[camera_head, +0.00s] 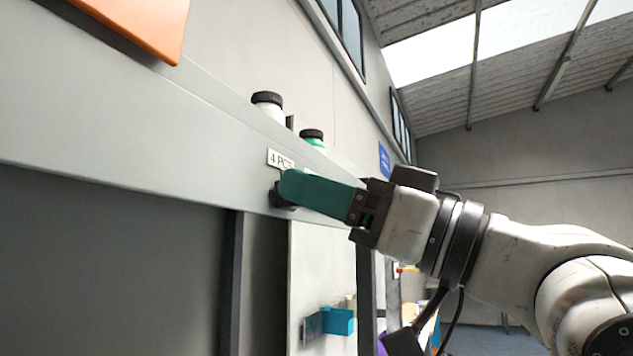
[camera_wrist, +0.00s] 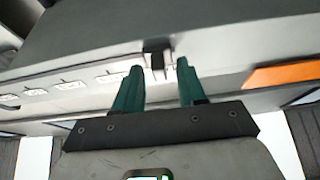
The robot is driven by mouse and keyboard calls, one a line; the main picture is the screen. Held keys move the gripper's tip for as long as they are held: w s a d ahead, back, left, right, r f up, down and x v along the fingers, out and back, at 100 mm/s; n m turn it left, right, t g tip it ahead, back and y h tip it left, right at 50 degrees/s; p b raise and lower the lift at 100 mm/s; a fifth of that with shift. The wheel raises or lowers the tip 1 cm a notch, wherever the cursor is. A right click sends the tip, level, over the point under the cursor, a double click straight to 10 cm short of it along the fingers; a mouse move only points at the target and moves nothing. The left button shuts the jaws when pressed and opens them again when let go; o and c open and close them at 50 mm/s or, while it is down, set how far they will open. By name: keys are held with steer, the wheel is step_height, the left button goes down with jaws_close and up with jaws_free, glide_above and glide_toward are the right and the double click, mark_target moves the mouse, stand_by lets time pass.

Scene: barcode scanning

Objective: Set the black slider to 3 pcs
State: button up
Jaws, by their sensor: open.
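The black slider (camera_head: 281,196) sits on the front of the grey shelf edge, just below a white label reading "4 PCS" (camera_head: 276,158). My gripper (camera_head: 290,187) reaches in from the right with green fingers, and its near finger partly hides the slider. In the wrist view the fingers of my gripper (camera_wrist: 159,66) are apart. The slider (camera_wrist: 157,45) shows in the gap between the fingertips, slightly beyond them. I cannot tell whether a finger touches it.
Several white labels (camera_wrist: 70,85) run along the strip left of the slider in the wrist view. An orange panel (camera_head: 145,22) is at upper left. A white bottle with a black lid (camera_head: 267,102) and a green-topped one (camera_head: 313,137) stand above. A blue bin (camera_head: 338,321) hangs lower down.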

steer(key=shift+w+a+r, duration=0.1)
steer(key=shift+a, duration=0.15)
jaws_close()
steer(key=shift+w, duration=0.1)
stand_by(0.3)
